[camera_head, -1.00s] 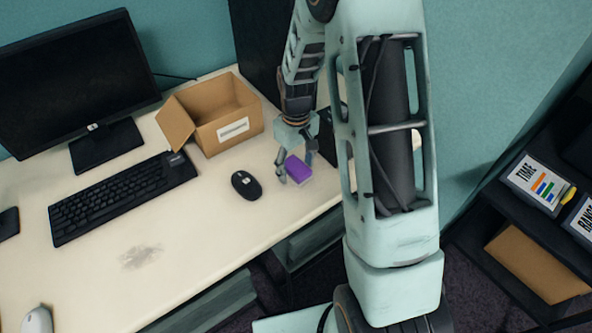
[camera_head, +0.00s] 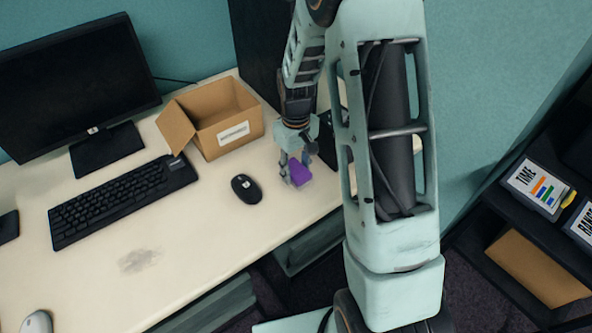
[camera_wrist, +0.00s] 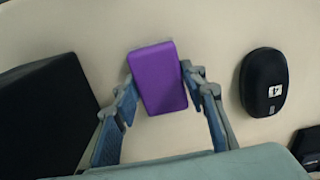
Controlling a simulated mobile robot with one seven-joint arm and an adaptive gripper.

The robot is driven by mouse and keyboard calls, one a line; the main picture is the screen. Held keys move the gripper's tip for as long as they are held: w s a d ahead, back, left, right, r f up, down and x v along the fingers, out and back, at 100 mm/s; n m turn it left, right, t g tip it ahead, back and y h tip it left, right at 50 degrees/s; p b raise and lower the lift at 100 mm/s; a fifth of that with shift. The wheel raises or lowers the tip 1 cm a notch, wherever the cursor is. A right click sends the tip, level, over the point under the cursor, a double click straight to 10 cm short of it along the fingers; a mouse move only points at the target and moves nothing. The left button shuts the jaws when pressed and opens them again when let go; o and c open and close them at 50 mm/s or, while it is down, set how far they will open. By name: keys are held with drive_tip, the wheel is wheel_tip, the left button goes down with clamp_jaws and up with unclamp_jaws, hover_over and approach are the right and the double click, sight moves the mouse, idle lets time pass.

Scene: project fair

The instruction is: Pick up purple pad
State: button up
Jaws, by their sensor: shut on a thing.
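The purple pad (camera_head: 299,173) is a small block near the right front edge of the desk. In the wrist view the purple pad (camera_wrist: 158,78) shows its flat top between my two fingers. My gripper (camera_head: 293,177) is shut on it, with one finger on each side, and points down; it also shows in the wrist view (camera_wrist: 160,85). Whether the pad touches the desk or is just above it, I cannot tell.
A black mouse (camera_head: 246,188) lies left of the pad. An open cardboard box (camera_head: 208,147) stands behind it, with a keyboard (camera_head: 120,199) and monitor (camera_head: 75,80) further left. A dark object (camera_wrist: 45,120) is close beside my gripper.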

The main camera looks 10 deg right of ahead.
sight(296, 170)
drive_tip(key=r, duration=0.3)
drive_tip(key=shift+s+r, duration=0.25)
drive_tip(key=s+a+r+p, duration=0.1)
drive_tip(key=s+a+r, duration=0.2)
drive_tip(key=s+r, duration=0.6)
drive_tip(key=shift+s, duration=2.1)
drive_tip(key=shift+a, duration=0.1)
drive_tip(key=o, duration=0.5)
drive_tip(key=shift+c, duration=0.2)
drive_tip(key=c, duration=0.3)
drive_tip(key=shift+w+a, duration=0.1)
